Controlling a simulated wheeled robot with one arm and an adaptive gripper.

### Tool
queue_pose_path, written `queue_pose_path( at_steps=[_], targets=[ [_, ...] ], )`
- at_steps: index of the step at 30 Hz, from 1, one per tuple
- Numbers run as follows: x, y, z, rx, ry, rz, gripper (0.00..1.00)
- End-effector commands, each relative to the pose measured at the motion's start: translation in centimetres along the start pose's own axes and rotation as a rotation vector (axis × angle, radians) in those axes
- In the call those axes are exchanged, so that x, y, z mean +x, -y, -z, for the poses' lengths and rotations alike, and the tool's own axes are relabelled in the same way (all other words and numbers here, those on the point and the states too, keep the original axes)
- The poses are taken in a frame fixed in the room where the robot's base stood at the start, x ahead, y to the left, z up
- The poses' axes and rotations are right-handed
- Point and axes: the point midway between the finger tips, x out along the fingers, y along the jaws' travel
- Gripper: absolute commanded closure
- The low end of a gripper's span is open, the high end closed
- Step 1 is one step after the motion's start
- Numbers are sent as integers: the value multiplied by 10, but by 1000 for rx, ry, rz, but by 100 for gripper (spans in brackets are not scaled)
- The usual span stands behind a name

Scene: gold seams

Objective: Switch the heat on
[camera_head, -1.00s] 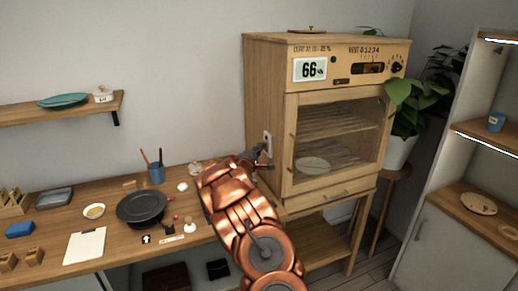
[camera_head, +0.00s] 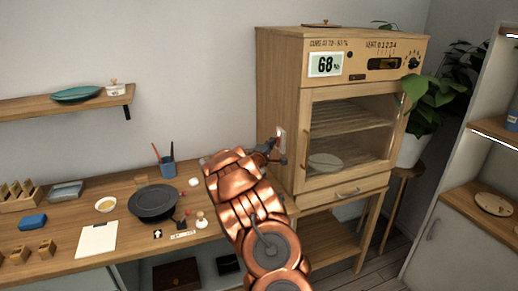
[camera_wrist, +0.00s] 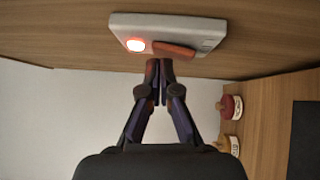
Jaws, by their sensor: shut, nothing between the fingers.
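A wooden cabinet (camera_head: 284,110) with a glass door stands at the right of the worktable. Its display (camera_head: 326,64) reads 68, under lettering that seems to say "CURE AT 70-85 %". A white switch plate (camera_wrist: 188,27) is on the cabinet's left side; it also shows in the head view (camera_head: 281,138). The plate has a lit red-white lamp (camera_wrist: 135,45) and an orange-red rocker or lever (camera_wrist: 175,50). My gripper (camera_wrist: 159,66) is shut and empty, its fingertips at or just below the lever; I cannot tell whether they touch. It also shows beside the cabinet (camera_head: 277,147).
Two small jars (camera_wrist: 228,107) are near the gripper. A plant (camera_head: 430,92) stands right of the cabinet.

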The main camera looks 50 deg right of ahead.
Motion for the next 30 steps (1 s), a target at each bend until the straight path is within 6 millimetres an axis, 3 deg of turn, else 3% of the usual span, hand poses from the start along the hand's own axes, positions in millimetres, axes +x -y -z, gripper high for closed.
queue_pose_path(
  at_steps=[7,30],
  targets=[
    [-23,-11,17,-4,-7,-1,100],
    [-114,-25,16,-6,-8,-2,100]
  ],
)
